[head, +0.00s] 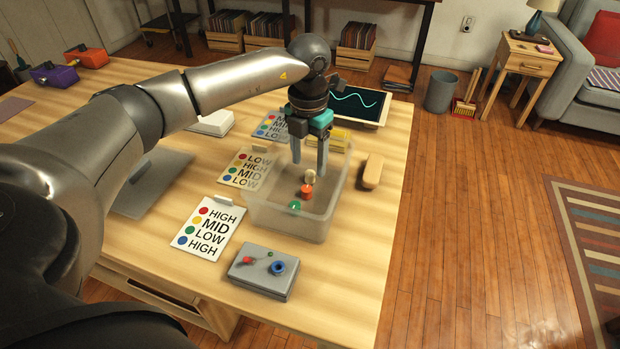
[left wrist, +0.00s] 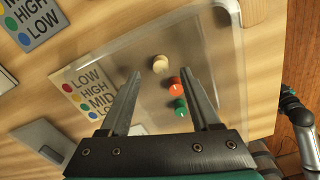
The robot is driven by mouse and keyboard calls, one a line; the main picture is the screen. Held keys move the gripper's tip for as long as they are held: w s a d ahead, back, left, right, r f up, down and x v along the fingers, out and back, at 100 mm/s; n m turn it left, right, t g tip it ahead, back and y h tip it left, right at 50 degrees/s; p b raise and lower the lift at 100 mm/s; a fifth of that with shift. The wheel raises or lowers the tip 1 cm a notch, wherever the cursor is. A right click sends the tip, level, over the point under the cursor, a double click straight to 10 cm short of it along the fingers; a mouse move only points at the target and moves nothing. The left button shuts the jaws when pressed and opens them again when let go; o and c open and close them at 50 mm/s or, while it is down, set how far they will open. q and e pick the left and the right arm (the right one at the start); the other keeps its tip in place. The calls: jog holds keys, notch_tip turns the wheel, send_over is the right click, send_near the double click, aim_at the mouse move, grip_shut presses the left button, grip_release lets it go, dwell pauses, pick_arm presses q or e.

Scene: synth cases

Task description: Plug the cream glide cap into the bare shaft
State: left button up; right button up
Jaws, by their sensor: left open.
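The cream glide cap (head: 310,176) lies in a clear plastic tub (head: 262,215), with an orange cap (head: 306,191) and a green cap (head: 294,205) close by. My left gripper (head: 309,166) points down over the tub, open, with nothing held. In the left wrist view the cream cap (left wrist: 160,64) shows between the open fingertips (left wrist: 163,76); I cannot tell the remaining height. A grey box (head: 262,282) in front of the tub carries a blue ring-like piece (head: 278,268) and small red and green parts. I cannot make out which shaft is bare. My right gripper is not in view.
The tub walls surround the caps. A white card (head: 209,227) with coloured dots and words stands left of the tub. Table between tub and grey box is clear.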

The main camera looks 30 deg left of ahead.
aim_at(310, 177)
pick_arm(q)
jog(key=shift+w+d+f+b, duration=0.1)
jog(key=shift+f+b, duration=0.3)
jog(key=shift+f, duration=1)
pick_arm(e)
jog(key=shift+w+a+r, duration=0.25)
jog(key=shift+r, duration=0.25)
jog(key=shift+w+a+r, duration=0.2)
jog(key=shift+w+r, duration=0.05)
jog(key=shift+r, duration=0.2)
pick_arm(q)
grip_shut()
